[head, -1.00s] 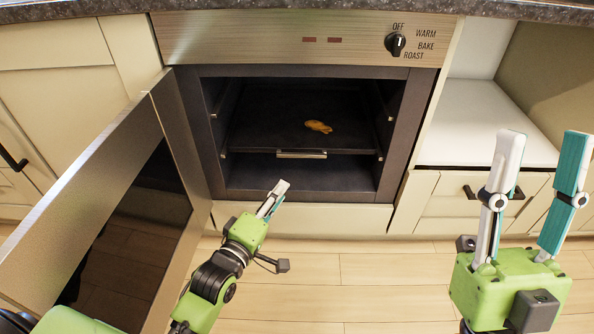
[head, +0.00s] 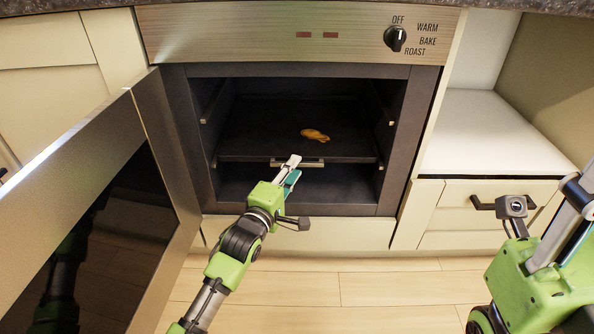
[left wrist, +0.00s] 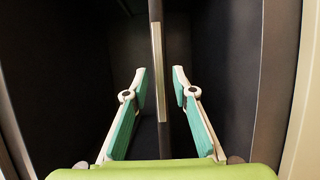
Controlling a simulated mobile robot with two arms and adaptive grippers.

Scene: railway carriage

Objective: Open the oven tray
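The oven tray (head: 262,132) is a dark flat sheet on a rack inside the open oven, with a small yellow-orange food item (head: 315,135) on it. A metallic handle (head: 316,163) runs along its front edge. My left gripper (head: 292,168) is at the handle and covers its left part. In the left wrist view, its fingers (left wrist: 159,76) are spread, and the handle (left wrist: 157,50) runs as an upright bar across the gap between the fingertips. I see no grip on it. My right gripper (head: 572,225) is cut off at the right edge, its fingertips hidden.
The oven door (head: 105,190) hangs open on the left, beside my left arm. A control panel with a black knob (head: 395,38) is above the oven. A drawer with a dark handle (head: 483,203) is at the right. The floor in front is clear.

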